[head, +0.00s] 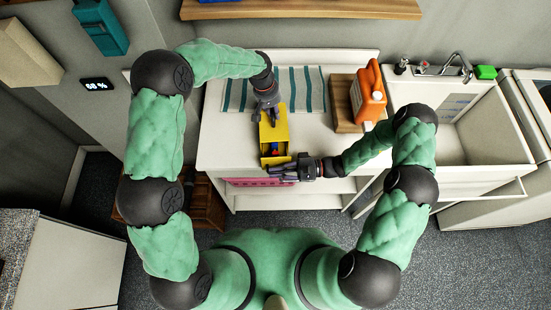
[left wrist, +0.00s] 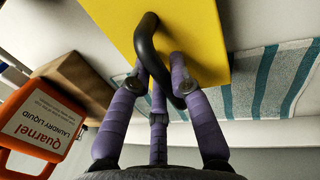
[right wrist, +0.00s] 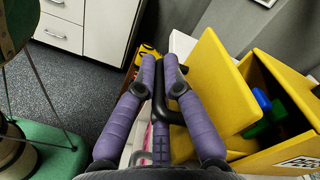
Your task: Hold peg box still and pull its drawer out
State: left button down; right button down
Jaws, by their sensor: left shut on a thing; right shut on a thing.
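The yellow peg box (head: 281,129) stands on the white table. My left gripper (head: 268,112) is over the box from the far side. In the left wrist view its fingers (left wrist: 162,75) are shut on the black handle (left wrist: 143,42) on the box's yellow face. My right gripper (head: 280,169) is at the drawer's near end. In the right wrist view its fingers (right wrist: 160,75) are shut on the drawer's black handle (right wrist: 178,90), and blue and green pieces show behind the yellow drawer front (right wrist: 212,75).
A striped towel (head: 307,88) lies on the table (head: 225,140). An orange laundry bottle (head: 369,95) stands by a wooden block (head: 343,103) to the right, near the sink (head: 465,135). A pink item (head: 258,182) shows below the tabletop.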

pick_arm(q)
jog(key=shift+w+r, duration=0.1)
pick_arm(e)
jog(key=s, duration=0.7)
jog(key=shift+s+d, duration=0.2)
jog(key=shift+s, duration=0.1)
jog(key=c, duration=1.4)
grip_release()
jog(key=shift+o, duration=0.2)
jog(key=shift+d, duration=0.1)
jog(key=w+d, duration=0.1)
jog(key=d, duration=1)
jog(key=shift+d, duration=0.4)
